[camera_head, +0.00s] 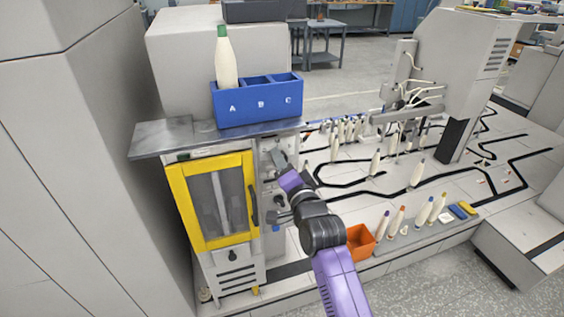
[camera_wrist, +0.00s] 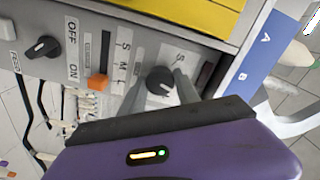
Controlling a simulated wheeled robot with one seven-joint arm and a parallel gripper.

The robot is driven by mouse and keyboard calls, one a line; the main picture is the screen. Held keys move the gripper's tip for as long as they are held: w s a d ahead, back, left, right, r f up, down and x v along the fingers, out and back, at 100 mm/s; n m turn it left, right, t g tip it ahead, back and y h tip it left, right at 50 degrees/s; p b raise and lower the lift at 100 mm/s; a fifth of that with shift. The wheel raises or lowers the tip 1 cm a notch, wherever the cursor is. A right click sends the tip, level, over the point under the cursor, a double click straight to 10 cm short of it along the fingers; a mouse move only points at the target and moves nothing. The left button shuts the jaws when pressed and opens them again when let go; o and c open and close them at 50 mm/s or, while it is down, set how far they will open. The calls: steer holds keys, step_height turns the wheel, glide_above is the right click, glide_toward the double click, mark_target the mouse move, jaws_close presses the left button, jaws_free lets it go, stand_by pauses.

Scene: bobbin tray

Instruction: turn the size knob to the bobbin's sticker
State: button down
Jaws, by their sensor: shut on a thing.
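The size knob (camera_wrist: 159,80) is a round black knob on the grey panel, between the two grey fingers of my gripper (camera_wrist: 160,92). My gripper is shut on it. An S mark shows just above the knob; its other marks and its pointer are hard to make out. In the head view my gripper (camera_head: 278,160) is at the panel right of the yellow-framed door. A cream bobbin (camera_head: 226,63) with a green top stands upright in compartment A of the blue tray (camera_head: 258,111). I cannot make out a sticker on it.
An orange slider (camera_wrist: 97,82) with S, M, L letters and a black OFF/ON knob (camera_wrist: 42,47) sit left of the size knob. The yellow-framed door (camera_head: 207,201) is shut. An orange bin (camera_head: 361,241) and several bobbins stand to the right of my arm.

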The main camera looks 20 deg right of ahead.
steer(key=shift+m+p, duration=1.95)
steer(key=shift+m, duration=2.25)
steer(key=shift+d+f, duration=0.1)
steer(key=c, duration=0.9)
jaws_free()
steer(key=s+p, duration=0.1)
steer(key=s, duration=0.7)
steer(key=shift+w, duration=0.1)
